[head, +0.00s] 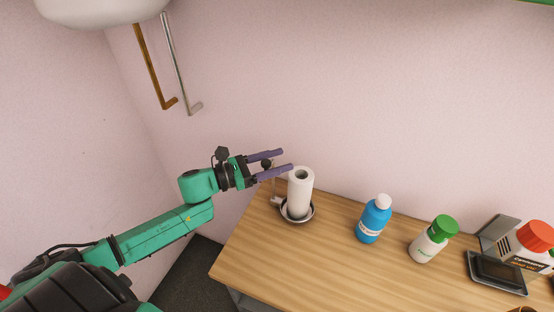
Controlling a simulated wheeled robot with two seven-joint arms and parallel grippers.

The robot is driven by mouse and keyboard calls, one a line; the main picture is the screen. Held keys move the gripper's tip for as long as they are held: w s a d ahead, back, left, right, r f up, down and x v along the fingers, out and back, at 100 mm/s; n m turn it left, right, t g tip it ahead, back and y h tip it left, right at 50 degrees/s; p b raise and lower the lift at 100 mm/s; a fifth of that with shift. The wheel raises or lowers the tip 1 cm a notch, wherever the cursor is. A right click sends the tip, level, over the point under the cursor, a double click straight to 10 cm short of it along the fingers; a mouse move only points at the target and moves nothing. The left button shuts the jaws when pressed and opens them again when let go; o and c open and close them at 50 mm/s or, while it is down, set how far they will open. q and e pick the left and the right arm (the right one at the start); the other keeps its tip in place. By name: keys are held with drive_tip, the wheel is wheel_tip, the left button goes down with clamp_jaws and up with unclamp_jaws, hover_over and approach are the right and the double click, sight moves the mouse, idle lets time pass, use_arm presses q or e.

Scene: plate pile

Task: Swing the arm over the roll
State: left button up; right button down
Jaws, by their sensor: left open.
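A white paper roll (300,196) stands upright on a small round holder (297,217) with a dark rim and a thin metal arm (274,190) at its left side. It is at the left end of the wooden table. My left gripper (280,162) comes in from the left. Its two purple fingers are apart with nothing seen between them. The fingertips are close to the roll's upper left side; I cannot tell whether they touch it. The holder's base is partly hidden by the roll. My right gripper does not show.
A blue bottle with a white cap (374,219), a white bottle with a green cap (433,239), a grey scale-like device (497,271) and a container with an orange lid (528,245) stand to the right on the wooden table (290,262). Pipes (170,70) hang at the upper left wall.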

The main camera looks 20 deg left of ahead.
use_arm(q)
drive_tip(key=shift+c, duration=0.2)
clamp_jaws()
idle(1.1)
